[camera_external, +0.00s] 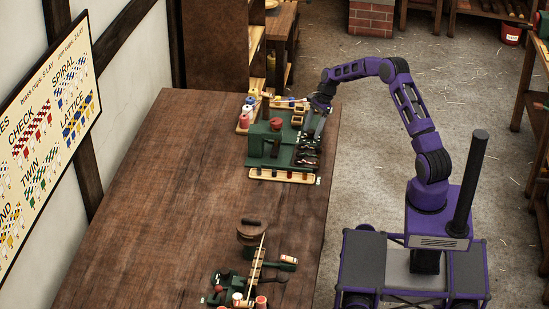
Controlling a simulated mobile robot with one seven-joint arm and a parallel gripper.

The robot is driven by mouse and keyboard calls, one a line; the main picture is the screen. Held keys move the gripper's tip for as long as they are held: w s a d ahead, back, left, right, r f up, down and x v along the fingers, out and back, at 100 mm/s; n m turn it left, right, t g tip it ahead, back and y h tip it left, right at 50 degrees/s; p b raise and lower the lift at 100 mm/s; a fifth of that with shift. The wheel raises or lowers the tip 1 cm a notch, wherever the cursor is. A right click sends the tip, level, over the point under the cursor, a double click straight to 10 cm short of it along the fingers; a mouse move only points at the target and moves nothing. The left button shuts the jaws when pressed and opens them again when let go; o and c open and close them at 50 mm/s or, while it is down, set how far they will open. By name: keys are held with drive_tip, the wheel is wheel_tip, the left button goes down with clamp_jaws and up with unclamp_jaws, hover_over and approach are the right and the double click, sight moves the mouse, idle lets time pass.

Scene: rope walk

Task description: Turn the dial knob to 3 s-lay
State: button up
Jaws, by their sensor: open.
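A green machine (262,146) stands near the right edge of the long wooden table. A round red-brown knob (277,123) sits on its top. I cannot tell whether this is the dial knob, and no dial numbers or pointer are readable. My gripper (315,122) hangs at the right side of the machine, above the table's edge, pointing down. It is open and looks empty. It is to the right of the red-brown knob and apart from it. The small dark parts at the machine's right front are too small to tell apart.
A wooden rack with coloured spools (243,122) stands at the machine's back left. A light wooden strip (284,175) lies along its front. A second green device (238,288) with a wooden bar is at the table's near end. The middle of the table (180,190) is clear.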

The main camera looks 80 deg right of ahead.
clamp_jaws()
